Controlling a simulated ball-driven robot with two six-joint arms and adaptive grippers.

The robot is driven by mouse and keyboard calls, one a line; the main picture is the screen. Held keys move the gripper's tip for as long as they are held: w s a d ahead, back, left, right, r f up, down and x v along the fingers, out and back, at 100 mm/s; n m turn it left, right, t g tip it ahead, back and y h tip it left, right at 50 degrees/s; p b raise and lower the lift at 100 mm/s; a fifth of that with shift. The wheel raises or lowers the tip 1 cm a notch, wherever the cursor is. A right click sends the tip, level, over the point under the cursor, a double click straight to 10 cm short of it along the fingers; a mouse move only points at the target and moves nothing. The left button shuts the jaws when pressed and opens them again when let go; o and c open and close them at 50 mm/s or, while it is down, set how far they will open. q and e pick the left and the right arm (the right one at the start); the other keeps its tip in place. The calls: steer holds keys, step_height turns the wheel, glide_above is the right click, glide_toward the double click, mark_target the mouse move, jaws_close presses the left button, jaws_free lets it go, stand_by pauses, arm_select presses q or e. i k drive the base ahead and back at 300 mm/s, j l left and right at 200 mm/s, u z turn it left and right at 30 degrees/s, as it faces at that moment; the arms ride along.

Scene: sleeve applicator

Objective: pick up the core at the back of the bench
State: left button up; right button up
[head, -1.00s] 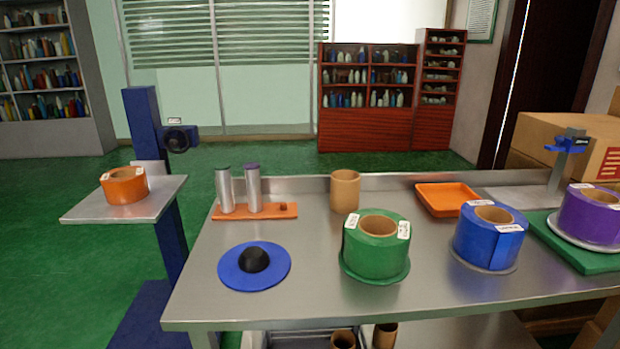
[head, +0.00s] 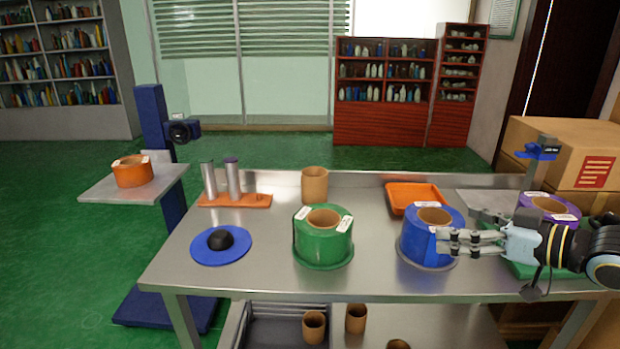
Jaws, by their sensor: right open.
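The core (head: 314,184) is a plain brown cardboard tube standing upright at the back of the metal bench (head: 320,281), against the low back rim. It stands behind the green roll (head: 322,240). My right gripper (head: 444,242) comes in from the right with its fingers apart and nothing between them. Its fingers point left and overlap the front of the blue roll (head: 416,247) in the picture; I cannot tell whether they touch it. The core is well to the left of and behind the gripper. My left gripper is not in view.
An orange tray (head: 414,198) lies right of the core. An orange base (head: 236,201) with two metal cylinders stands left. A blue disc (head: 207,250) with a black knob lies front left. A purple roll (head: 543,207) is partly behind my right arm. More cores (head: 313,327) sit below.

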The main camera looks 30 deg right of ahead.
mark_target(314, 180)
steer(key=i, duration=1.3)
